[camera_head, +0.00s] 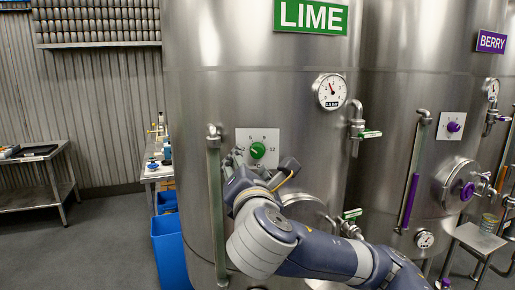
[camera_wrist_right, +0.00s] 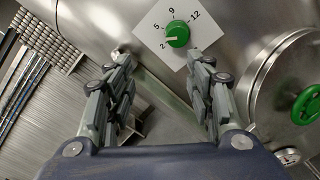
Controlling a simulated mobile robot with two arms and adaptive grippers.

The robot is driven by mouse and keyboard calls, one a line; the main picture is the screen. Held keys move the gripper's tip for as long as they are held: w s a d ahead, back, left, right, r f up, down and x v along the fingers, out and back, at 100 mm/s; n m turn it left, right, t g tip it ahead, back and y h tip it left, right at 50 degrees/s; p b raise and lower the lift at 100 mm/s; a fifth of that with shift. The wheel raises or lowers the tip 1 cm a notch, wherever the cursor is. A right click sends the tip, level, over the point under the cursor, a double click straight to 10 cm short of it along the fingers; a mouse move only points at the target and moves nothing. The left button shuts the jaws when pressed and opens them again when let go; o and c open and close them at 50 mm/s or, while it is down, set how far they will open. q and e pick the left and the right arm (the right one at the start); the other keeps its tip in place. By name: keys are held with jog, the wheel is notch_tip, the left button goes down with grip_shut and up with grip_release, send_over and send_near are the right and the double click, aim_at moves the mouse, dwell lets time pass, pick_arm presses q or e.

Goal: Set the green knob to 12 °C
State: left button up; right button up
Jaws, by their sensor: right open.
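The green knob (camera_head: 257,150) sits on a white square dial plate (camera_head: 243,134) on the front of the steel tank marked LIME. In the right wrist view, the green knob (camera_wrist_right: 178,34) has a pale pointer line turned toward the 2, with 5, 9 and 12 printed around it on the dial plate (camera_wrist_right: 148,32). My right gripper (camera_head: 264,166) is open and empty just below the knob, its fingers spread wide. In the wrist view, the gripper (camera_wrist_right: 163,58) shows both fingertips short of the knob, not touching it. My left gripper is out of view.
A vertical pipe (camera_head: 216,200) stands left of the dial. A round pressure gauge (camera_head: 331,92) and a green-handled valve (camera_head: 369,134) are to the right. A green handwheel (camera_wrist_right: 306,105) is on the hatch. The BERRY tank (camera_head: 405,75) stands at right, a blue bin (camera_head: 170,252) at left.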

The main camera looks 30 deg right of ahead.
aim_at(257, 154)
jog(key=shift+g+h, duration=0.5)
jog(key=shift+h, duration=0.3)
jog(key=w+d+p, duration=0.1)
jog(key=w+d, duration=0.2)
jog(key=w+d+p, duration=0.2)
jog(key=w+d, duration=0.1)
jog(key=shift+d+f, duration=0.2)
jog(key=shift+d, duration=0.2)
jog(key=shift+p+x, duration=0.45)
jog(key=shift+x, duration=0.45)
jog(key=shift+a+f, duration=0.1)
jog(key=shift+f, duration=0.05)
jog(key=c, duration=1.1)
